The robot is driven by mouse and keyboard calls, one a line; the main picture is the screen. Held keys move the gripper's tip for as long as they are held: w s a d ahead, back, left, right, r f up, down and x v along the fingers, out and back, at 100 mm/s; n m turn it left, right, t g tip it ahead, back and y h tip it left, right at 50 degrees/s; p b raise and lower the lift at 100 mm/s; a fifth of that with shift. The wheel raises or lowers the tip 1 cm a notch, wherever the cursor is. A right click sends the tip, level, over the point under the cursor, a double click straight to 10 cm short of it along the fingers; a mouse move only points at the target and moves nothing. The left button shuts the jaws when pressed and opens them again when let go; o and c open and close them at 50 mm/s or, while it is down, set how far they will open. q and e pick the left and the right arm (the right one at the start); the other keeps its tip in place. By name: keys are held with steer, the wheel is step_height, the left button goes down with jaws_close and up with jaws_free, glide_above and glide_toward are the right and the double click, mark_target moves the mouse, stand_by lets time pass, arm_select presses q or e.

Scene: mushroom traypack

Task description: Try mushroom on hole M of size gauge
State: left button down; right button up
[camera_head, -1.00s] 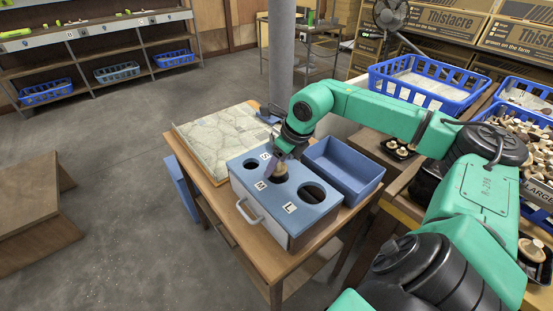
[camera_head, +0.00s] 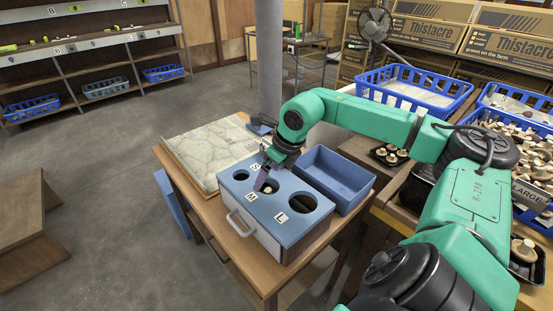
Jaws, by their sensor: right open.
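The size gauge (camera_head: 262,211) is a blue-topped box on the small wooden table, with round holes beside labels S, M and L. My right gripper (camera_head: 264,182) is over hole M, pointing down, with its jaws open. A small pale part of the mushroom (camera_head: 268,188) shows in hole M, just beside the fingers. The fingers partly hide it, and I cannot tell how deep it sits. Hole L (camera_head: 303,204) and hole S (camera_head: 241,175) look empty. My left gripper is not in view.
An empty blue tray (camera_head: 336,179) stands right of the gauge, and a map-like board (camera_head: 212,150) lies behind it. The gauge's handle (camera_head: 241,224) sticks out at the front. Black punnets with mushrooms (camera_head: 388,154) and blue crates (camera_head: 415,88) stand on the right.

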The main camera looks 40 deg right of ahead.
steer(key=b+v, duration=0.1)
steer(key=v, duration=1.2)
steer(key=shift+r, duration=0.2)
steer(key=shift+s, duration=0.1)
